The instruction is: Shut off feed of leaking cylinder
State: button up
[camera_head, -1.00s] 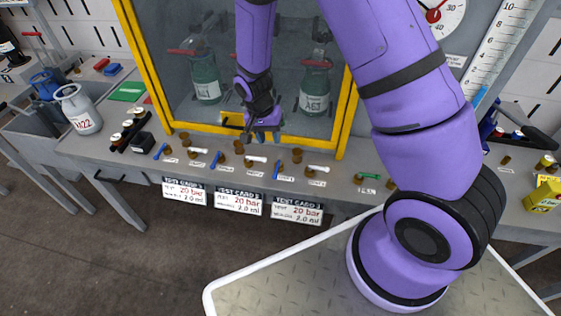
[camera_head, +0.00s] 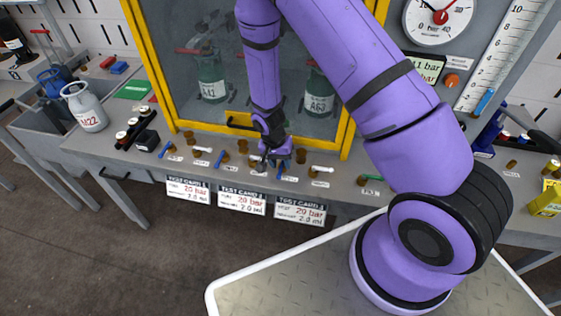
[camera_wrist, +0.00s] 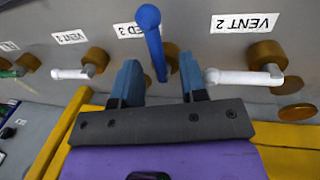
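In the wrist view, a blue lever (camera_wrist: 154,45) on a brass valve stands under a label (camera_wrist: 130,29) reading "...ED 3", partly covered. My gripper (camera_wrist: 160,77) is open, one finger on each side of this lever, with visible gaps. A white lever (camera_wrist: 240,77) labelled VENT 2 is to the right, another white vent lever (camera_wrist: 72,73) to the left. In the head view, my gripper (camera_head: 270,162) is low at the row of levers on the bench front. Cylinders A41 (camera_head: 212,80) and A63 (camera_head: 318,94) stand behind the glass; my arm covers the space between. No leak is discernible.
The yellow-framed cabinet (camera_head: 347,140) is close behind my gripper. Test cards (camera_head: 242,200) hang below the bench edge. A round gauge (camera_head: 439,16) and a display (camera_head: 426,67) are at upper right. Cylinder A22 (camera_head: 90,112) stands at left.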

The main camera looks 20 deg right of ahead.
jog(key=shift+c, duration=0.2)
grip_shut()
jog(key=shift+n, duration=0.3)
jog(key=n, duration=0.3)
jog(key=shift+s+d+n+t, duration=0.25)
jog(key=shift+n+t, duration=0.05)
jog(key=shift+n, duration=0.1)
jog(key=n, duration=0.2)
jog(key=n+t, duration=0.1)
jog(key=n, duration=0.1)
jog(key=shift+s+d, duration=0.1)
jog(key=shift+d, duration=0.25)
jog(key=n, duration=0.5)
jog(key=shift+d+t, duration=0.3)
jog(key=shift+t, duration=0.1)
jog(key=shift+w+d+n+t+y, duration=0.1)
jog(key=shift+d+n+t+y, duration=0.05)
jog(key=shift+n, duration=1)
jog(key=shift+w+d+n+t+y, duration=0.1)
jog(key=shift+d+n+t+y, duration=0.05)
jog(key=shift+n, duration=1)
